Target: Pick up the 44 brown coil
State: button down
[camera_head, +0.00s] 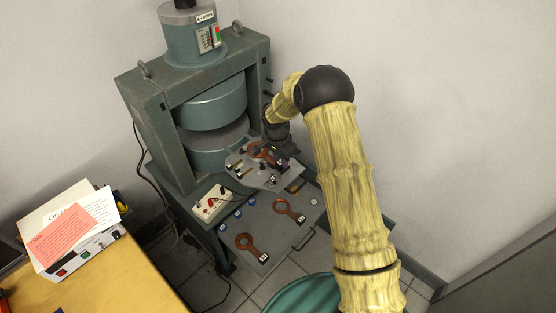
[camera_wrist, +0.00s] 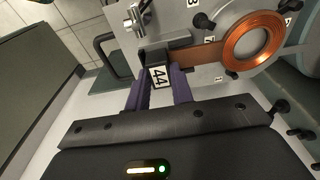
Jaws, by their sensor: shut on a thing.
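The 44 brown coil (camera_wrist: 254,44) is a copper ring with a flat brown stem, ending in a dark block with a white "44" label. In the wrist view my gripper (camera_wrist: 160,78) has its two purple fingers closed on that end block. The ring lies over the grey plate (camera_wrist: 203,72); I cannot tell whether it touches it. In the head view the coil (camera_head: 258,149) is over the tilted plate in front of the magnet, with my gripper (camera_head: 284,157) at its right, partly hidden by my arm.
Two more brown coils (camera_head: 288,208) (camera_head: 246,241) lie on the grey bench (camera_head: 268,226) below the plate. The green magnet frame (camera_head: 150,110) stands close behind. A white switch box (camera_head: 212,203) is at the left. A yellow desk (camera_head: 120,285) is at the lower left.

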notch_tip(320, 180, up, 10)
jog(key=shift+f+b, duration=0.2)
jog(key=shift+b, duration=0.25)
dwell(0.3)
